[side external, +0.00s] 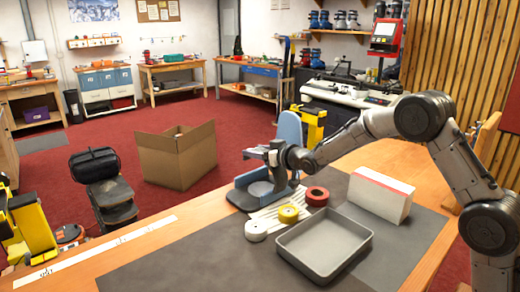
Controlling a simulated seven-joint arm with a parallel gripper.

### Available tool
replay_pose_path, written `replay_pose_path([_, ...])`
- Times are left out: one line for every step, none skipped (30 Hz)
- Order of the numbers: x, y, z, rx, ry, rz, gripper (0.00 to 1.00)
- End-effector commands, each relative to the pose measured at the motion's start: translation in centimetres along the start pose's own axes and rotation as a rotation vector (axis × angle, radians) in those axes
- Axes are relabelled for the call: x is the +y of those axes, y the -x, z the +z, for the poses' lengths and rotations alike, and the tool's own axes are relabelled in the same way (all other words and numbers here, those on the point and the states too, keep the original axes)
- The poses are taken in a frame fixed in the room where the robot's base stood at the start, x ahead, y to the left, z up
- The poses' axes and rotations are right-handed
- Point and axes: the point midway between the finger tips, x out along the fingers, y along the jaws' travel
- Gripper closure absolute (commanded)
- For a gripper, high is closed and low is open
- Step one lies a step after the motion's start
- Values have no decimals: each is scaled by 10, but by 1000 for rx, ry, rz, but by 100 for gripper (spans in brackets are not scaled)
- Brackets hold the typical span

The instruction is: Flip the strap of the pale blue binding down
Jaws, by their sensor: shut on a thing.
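The pale blue binding stands on the dark mat at the middle of the bench, with its blue base (240,197) to the left and its tall blue highback (290,128) rising behind. My gripper (274,160) is over the base, in front of the highback, reaching in from the right. It is shut on the binding's grey strap (254,153), which sticks out to the left, raised above the base and roughly level. The jaws are small in this view and hide part of the strap and of the base's right side.
White (256,231), yellow (288,214) and red (317,196) rolls lie close in front of the binding. A grey tray (290,257) and a white block with a red edge (380,197) are to the right. The mat's front left is clear.

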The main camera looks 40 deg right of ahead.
Motion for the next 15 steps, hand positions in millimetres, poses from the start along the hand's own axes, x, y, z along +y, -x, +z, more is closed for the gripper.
replay_pose_path([-1, -4, 2, -27, 0, -2, 100])
replay_pose_path([-1, -6, 4, -44, 0, -2, 100])
replay_pose_path([-1, -8, 6, -65, -1, -3, 100])
replay_pose_path([-1, -9, 7, -79, -1, -4, 100])
replay_pose_path([-1, -11, 8, -93, -1, -4, 100])
replay_pose_path([-2, -13, 10, -111, -2, -5, 100])
replay_pose_path([-2, -14, 11, -124, -2, -5, 100])
replay_pose_path([-2, -15, 12, -135, -3, -6, 100])
replay_pose_path([-2, -17, 14, -152, -3, -7, 100])
replay_pose_path([-3, -18, 15, -164, -4, -8, 100])
replay_pose_path([-3, -19, 16, -176, -4, -9, 100])
replay_pose_path([-3, -21, 18, -191, -4, -11, 100])
replay_pose_path([-4, -22, 18, -201, -4, -13, 100])
replay_pose_path([-4, -23, 20, -212, -4, -15, 100])
replay_pose_path([-4, -24, 21, -225, -4, -16, 100])
